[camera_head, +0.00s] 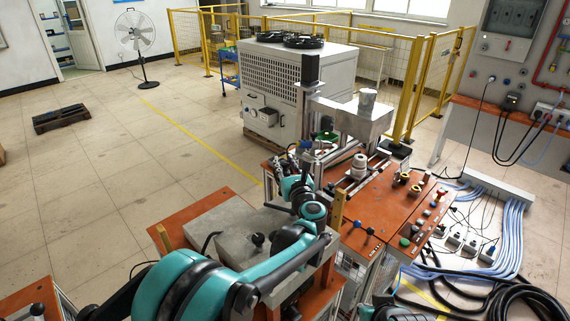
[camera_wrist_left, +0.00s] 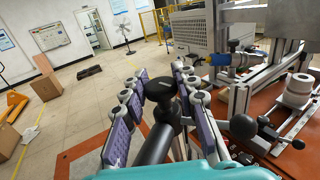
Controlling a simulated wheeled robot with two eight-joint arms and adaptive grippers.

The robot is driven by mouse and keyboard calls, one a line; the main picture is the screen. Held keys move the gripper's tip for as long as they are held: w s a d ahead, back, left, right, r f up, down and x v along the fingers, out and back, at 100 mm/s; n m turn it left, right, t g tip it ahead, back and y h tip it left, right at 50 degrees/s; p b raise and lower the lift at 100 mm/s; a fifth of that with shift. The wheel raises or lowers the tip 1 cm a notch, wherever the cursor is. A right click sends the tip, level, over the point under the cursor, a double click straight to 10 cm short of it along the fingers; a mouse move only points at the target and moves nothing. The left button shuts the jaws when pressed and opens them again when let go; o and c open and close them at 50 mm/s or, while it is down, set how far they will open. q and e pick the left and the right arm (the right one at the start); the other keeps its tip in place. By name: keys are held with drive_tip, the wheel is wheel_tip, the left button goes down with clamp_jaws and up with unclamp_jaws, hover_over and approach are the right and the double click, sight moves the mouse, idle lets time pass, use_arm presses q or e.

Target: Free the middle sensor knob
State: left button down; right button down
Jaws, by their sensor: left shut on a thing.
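My left gripper (camera_head: 296,160) reaches in over the left side of the orange-topped heater bench, beside the upright metal frame. In the left wrist view its two purple-padded fingers (camera_wrist_left: 158,98) stand on both sides of a black knob (camera_wrist_left: 160,89) and are shut on it. The knob has a wide head, and a dark cylinder runs below it towards the camera. In the head view the knob is too small and covered to make out. Other black knobs (camera_wrist_left: 243,127) show to the right in the wrist view. I cannot tell their order. My right gripper is not in view.
The orange bench (camera_head: 375,215) carries a white stacked cylinder (camera_head: 359,168), buttons and small levers. A grey box with a metal cup (camera_head: 367,98) stands above it. A large grey cabinet (camera_head: 290,85) is behind. Blue cables (camera_head: 510,240) lie on the right floor; the left floor is mostly clear.

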use_arm(q)
drive_tip(key=shift+n+g+y, duration=0.75)
drive_tip(key=shift+n+y, duration=0.3)
drive_tip(key=shift+y, duration=0.4)
drive_tip(key=shift+n+g+y, duration=0.75)
drive_tip(key=shift+n+y, duration=0.3)
drive_tip(key=shift+y, duration=0.4)
drive_tip(key=c, duration=1.2)
unclamp_jaws()
drive_tip(key=shift+s, duration=0.1)
drive_tip(key=v, duration=1.2)
drive_tip(key=shift+d, duration=0.1)
drive_tip(key=shift+w, duration=0.2)
